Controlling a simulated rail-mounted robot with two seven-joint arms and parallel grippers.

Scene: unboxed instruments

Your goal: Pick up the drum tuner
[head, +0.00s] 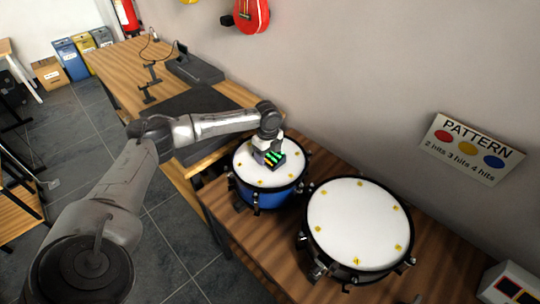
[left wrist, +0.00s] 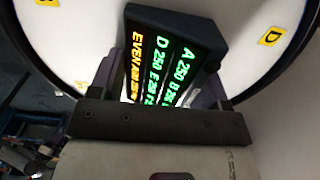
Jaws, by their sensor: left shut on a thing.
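The drum tuner is a small dark box (left wrist: 170,55) with lit green and yellow text on its face. In the head view the drum tuner (head: 274,158) is over the white head of the blue drum (head: 262,195). My left gripper (head: 268,155) reaches over that drum and is shut on the tuner. In the left wrist view the gripper (left wrist: 165,100) has the tuner between its fingers, with the white drum head behind. I cannot tell whether the tuner still touches the drum head. My right gripper is not in view.
A second drum (head: 358,222) with a white head stands to the right on the wooden table (head: 450,262). A sign reading PATTERN (head: 466,148) hangs on the wall. A grey box (head: 508,284) is at the lower right. A workbench (head: 120,65) with equipment extends behind on the left.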

